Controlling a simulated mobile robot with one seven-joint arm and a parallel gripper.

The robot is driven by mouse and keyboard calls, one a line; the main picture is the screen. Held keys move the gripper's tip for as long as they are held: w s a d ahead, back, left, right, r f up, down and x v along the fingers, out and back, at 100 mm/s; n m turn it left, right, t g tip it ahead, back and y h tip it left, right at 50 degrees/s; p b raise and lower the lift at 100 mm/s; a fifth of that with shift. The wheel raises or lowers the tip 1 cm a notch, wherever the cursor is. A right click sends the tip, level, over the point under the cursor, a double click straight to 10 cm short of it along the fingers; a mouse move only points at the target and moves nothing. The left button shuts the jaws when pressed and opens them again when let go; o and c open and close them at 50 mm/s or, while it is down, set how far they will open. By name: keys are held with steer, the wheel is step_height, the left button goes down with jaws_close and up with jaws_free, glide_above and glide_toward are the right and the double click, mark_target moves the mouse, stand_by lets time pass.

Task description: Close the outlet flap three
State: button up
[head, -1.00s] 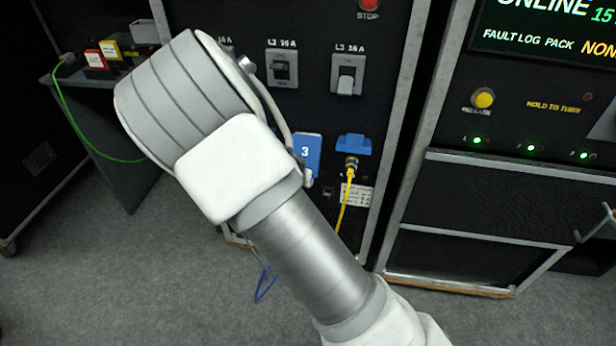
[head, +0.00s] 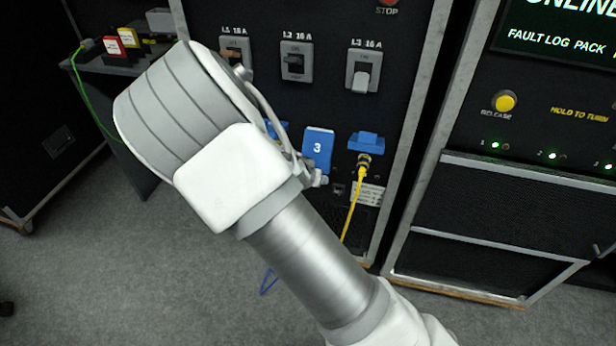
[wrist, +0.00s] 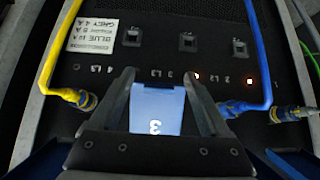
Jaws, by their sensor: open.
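Outlet flap three (head: 318,148) is a blue flap marked with a white 3 on the black rack panel, just beyond my arm in the head view. In the wrist view the flap (wrist: 156,108) appears upside down, between the two fingers of my gripper (wrist: 157,78). My gripper is open, with one finger to each side of the flap. I cannot tell whether the fingers touch it or how far it is tilted. In the head view my arm hides most of the gripper; only a small part shows just below the flap.
To the right, a yellow cable (head: 353,208) is plugged in under a raised blue flap (head: 367,141). A blue cable (wrist: 262,50) is plugged in on the other side. Breaker switches (head: 297,62) sit above. A second rack (head: 500,200) stands to the right.

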steer(key=p+v, duration=0.8)
steer(key=v, duration=0.9)
steer(key=shift+s+r, duration=0.1)
steer(key=shift+s, duration=0.05)
